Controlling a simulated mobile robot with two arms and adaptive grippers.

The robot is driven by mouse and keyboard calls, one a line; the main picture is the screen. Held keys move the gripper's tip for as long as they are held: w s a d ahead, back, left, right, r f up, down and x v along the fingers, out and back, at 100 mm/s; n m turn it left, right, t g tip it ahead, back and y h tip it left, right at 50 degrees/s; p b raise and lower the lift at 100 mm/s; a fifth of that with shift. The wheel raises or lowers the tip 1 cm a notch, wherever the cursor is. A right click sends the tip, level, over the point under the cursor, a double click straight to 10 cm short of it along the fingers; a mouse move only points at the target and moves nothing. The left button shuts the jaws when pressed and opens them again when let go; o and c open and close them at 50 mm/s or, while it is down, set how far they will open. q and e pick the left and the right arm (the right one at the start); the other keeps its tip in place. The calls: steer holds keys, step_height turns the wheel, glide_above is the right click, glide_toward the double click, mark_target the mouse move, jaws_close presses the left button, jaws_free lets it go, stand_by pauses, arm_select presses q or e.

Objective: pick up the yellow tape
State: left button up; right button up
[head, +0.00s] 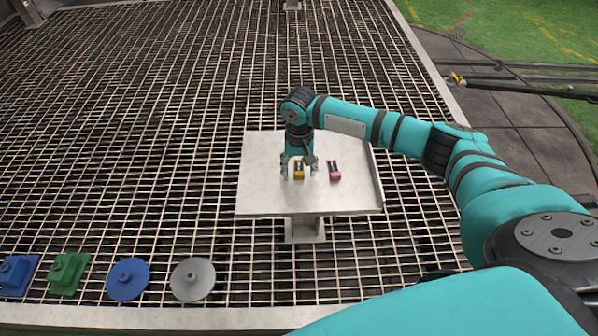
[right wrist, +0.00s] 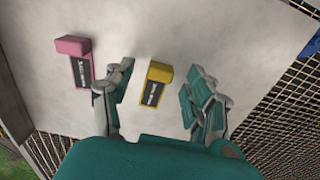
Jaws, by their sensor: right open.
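The yellow tape (head: 299,174) is a small yellow block with a black labelled part, lying on a pale square table. It also shows in the right wrist view (right wrist: 158,74), between the two fingers. My right gripper (head: 299,172) is open above the table, with a finger to either side of the yellow tape. The right wrist view shows its spread fingers (right wrist: 160,90) apart from the tape. The arm hides part of the tape in the head view. My left gripper is not in view.
A pink tape (head: 335,176) lies close to the right of the yellow one on the table (head: 262,190). The table has a raised right edge. A metal grating surrounds it. Green, blue and grey pieces stand at the lower left.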

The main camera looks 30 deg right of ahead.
steer(key=shift+f, duration=0.8)
steer(key=c, duration=0.8)
steer(key=shift+r, duration=0.1)
